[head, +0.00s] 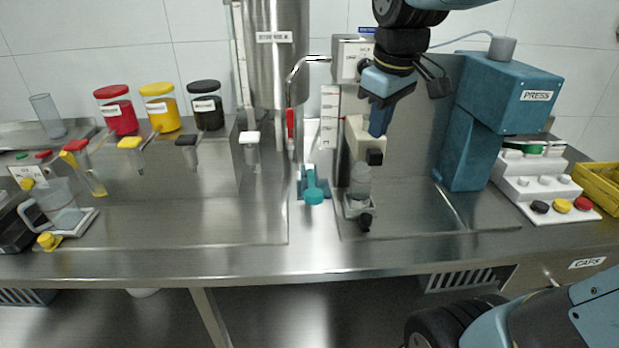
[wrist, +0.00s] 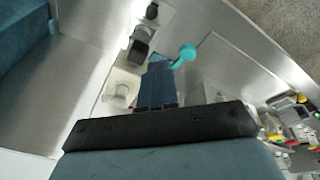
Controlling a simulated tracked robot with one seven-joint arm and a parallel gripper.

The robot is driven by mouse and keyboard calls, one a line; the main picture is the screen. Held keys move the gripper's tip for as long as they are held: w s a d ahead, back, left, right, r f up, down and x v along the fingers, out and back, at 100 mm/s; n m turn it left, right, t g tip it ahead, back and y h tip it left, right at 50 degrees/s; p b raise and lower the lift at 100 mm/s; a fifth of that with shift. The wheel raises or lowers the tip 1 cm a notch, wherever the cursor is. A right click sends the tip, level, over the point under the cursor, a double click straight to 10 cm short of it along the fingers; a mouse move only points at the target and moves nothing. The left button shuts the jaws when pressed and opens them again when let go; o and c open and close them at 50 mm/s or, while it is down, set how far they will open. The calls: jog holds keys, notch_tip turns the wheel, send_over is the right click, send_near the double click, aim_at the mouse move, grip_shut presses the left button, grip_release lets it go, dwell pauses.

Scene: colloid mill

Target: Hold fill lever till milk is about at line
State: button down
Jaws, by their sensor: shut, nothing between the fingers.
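A cream filler head (head: 357,135) carries a black block-shaped lever (head: 374,157), which looks like the fill lever. It also shows in the wrist view (wrist: 141,48). My gripper (head: 380,130) points down, shut and empty, with its blue fingertips just above the black lever. I cannot tell whether they touch it. In the wrist view, the fingers (wrist: 157,75) lie close beside the lever. A small clear bottle (head: 360,182) stands upright below the filler head on a grey holder. Its milk level and any line are too small to make out.
A teal-knobbed lever (head: 313,192) stands left of the bottle, and a black knob (head: 366,221) sits in front of it. The blue press (head: 505,95) rises to the right. A steel tank (head: 275,55) stands behind. The counter front (head: 250,258) is clear.

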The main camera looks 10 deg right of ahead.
jog(key=w+a+f+n+g, duration=0.1)
jog(key=w+a+n+g, duration=0.1)
jog(key=w+a+n, duration=0.35)
jog(key=n+g, duration=0.2)
jog(key=n, duration=0.3)
send_over(311, 193)
jog(key=w, duration=0.3)
jog(key=f, duration=0.3)
jog(key=shift+s+a+f, duration=0.1)
jog(key=shift+s+f, duration=0.1)
jog(key=shift+f, duration=0.1)
jog(key=f, duration=0.4)
jog(key=s+f, duration=0.1)
jog(key=f, duration=0.4)
jog(key=s+f, duration=0.1)
jog(key=f, duration=0.4)
